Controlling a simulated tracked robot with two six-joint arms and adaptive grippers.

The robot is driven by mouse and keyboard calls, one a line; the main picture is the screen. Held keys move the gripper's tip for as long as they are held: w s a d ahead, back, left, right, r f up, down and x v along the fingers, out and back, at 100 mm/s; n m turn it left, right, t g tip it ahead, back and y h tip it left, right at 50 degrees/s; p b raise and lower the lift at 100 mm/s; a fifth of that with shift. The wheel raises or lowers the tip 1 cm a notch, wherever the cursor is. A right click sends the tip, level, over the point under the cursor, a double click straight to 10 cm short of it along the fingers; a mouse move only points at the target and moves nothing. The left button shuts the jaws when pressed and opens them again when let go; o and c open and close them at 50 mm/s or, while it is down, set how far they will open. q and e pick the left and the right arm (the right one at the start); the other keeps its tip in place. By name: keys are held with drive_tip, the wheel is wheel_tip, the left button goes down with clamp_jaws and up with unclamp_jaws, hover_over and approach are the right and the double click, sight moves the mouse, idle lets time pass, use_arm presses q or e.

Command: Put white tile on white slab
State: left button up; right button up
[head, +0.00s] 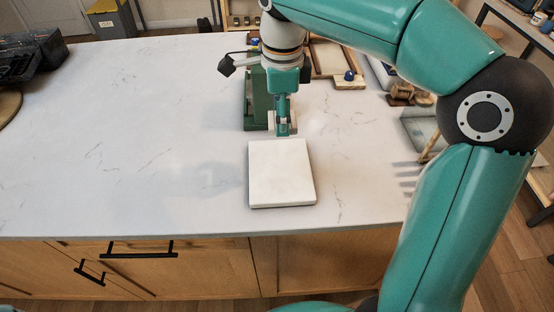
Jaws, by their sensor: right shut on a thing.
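The white slab (282,177) lies flat near the front edge of the table, below the middle of the head view. My right gripper (283,130) points down just behind the slab's far edge. It is shut on a small pale piece (293,122), which looks like the white tile and is mostly hidden by the fingers. I cannot tell whether the tile touches the table. My left gripper is out of view.
A green stand (256,100) is close behind my right gripper. A wooden tray (328,58), a blue-knobbed block (349,80) and wooden spools (401,93) are at the back right. Black boxes (30,55) sit far left. The table's left and middle (130,130) are clear.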

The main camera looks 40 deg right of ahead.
sight(279, 167)
wheel_tip(279, 167, down, 14)
drive_tip(key=shift+f, duration=0.1)
idle(0.4)
drive_tip(key=shift+f, duration=0.15)
drive_tip(key=o, duration=1.2)
drive_tip(key=shift+w, duration=0.1)
drive_tip(key=shift+w+r, duration=0.1)
drive_tip(key=shift+r, duration=0.6)
wheel_tip(279, 167, up, 11)
